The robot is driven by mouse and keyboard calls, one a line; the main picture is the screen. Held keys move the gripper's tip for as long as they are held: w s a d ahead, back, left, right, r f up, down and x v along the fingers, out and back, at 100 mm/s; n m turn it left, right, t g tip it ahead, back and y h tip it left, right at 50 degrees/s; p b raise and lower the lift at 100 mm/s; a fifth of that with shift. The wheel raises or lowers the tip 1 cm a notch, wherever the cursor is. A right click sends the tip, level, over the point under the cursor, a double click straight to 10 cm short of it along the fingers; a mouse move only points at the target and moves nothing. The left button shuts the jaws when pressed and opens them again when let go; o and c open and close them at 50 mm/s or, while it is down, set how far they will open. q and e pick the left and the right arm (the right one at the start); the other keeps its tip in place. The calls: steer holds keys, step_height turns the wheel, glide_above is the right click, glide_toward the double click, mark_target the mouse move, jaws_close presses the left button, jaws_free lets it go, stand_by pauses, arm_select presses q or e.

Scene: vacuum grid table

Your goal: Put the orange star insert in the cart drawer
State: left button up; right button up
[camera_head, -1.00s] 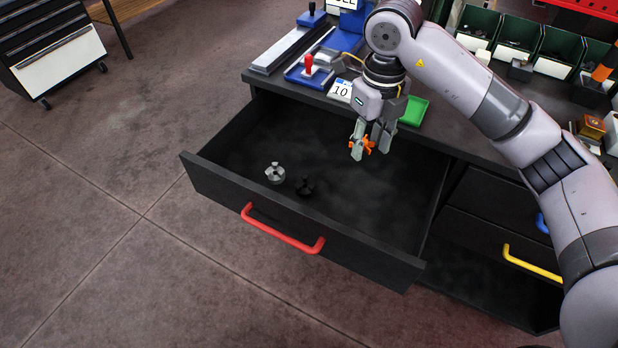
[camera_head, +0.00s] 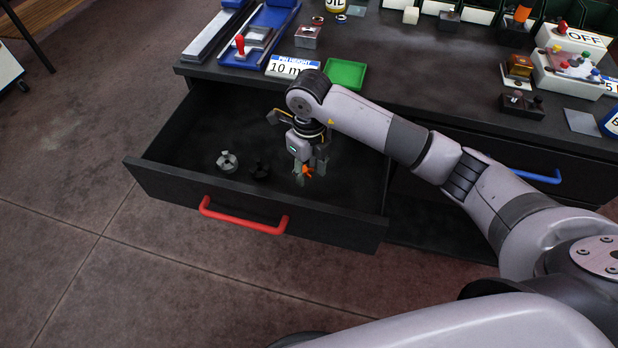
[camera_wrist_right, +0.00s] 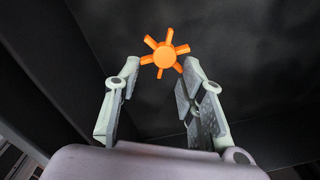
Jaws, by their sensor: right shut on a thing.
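The orange star insert (camera_head: 307,171) is between the fingertips of my right gripper (camera_head: 309,173), which is shut on it. The right wrist view shows the orange star (camera_wrist_right: 165,56) pinched at the tips of my right gripper (camera_wrist_right: 163,72), its several arms spread around a round hub. The open cart drawer (camera_head: 165,187), black with a red handle (camera_head: 243,218), lies under and around the gripper. The gripper and star are within the drawer's opening, low toward its floor. Whether the star touches the floor, I cannot tell. My left gripper is not in view.
The tabletop behind holds a green tray (camera_head: 346,73), a blue tray (camera_head: 262,50) and a "10 m" label (camera_head: 292,66). The drawer's left part is mostly clear.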

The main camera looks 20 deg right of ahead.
mark_target(309, 175)
step_height(309, 175, down, 4)
steer(key=shift+f, duration=0.1)
steer(key=o, duration=0.8)
steer(key=shift+r, duration=0.25)
step_height(309, 175, up, 12)
steer(key=shift+f+b, duration=0.1)
steer(key=shift+b, duration=0.25)
